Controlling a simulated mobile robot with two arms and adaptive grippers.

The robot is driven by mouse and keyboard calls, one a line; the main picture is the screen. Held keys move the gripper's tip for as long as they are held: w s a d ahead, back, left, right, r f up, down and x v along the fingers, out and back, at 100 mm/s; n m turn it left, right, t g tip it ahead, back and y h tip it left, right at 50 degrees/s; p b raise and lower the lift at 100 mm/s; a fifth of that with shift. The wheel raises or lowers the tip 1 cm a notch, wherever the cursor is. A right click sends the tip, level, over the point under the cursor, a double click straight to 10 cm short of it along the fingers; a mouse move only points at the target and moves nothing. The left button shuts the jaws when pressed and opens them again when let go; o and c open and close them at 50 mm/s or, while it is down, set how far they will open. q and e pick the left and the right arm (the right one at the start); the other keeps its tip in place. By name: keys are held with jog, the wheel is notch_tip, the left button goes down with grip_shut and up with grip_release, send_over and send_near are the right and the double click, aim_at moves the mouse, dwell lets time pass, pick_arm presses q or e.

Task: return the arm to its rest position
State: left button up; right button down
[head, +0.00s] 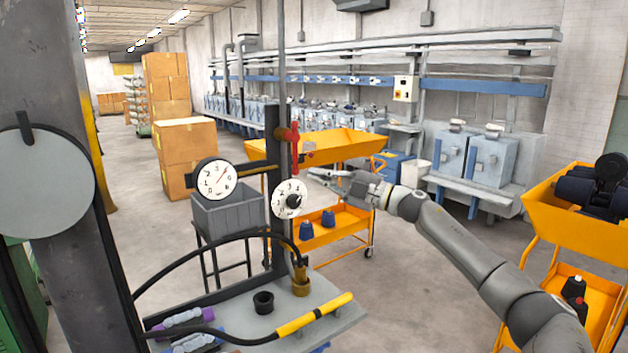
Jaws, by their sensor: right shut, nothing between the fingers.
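My right arm (470,250) comes in from the lower right and reaches up toward the middle of the head view. My right gripper (326,176) is shut and empty. In the picture it lies just right of the white dial (290,199) with a black knob and below the red valve handle (293,140). I cannot tell the depth gap between the gripper and these parts. My left gripper is not in view.
A dark post with a round gauge (214,179) stands over a grey shelf (334,314) holding a black cup (263,302) and a yellow-black handle (315,313). An orange cart (335,232) stands behind; another orange cart (575,230) is at right. Floor between the carts is clear.

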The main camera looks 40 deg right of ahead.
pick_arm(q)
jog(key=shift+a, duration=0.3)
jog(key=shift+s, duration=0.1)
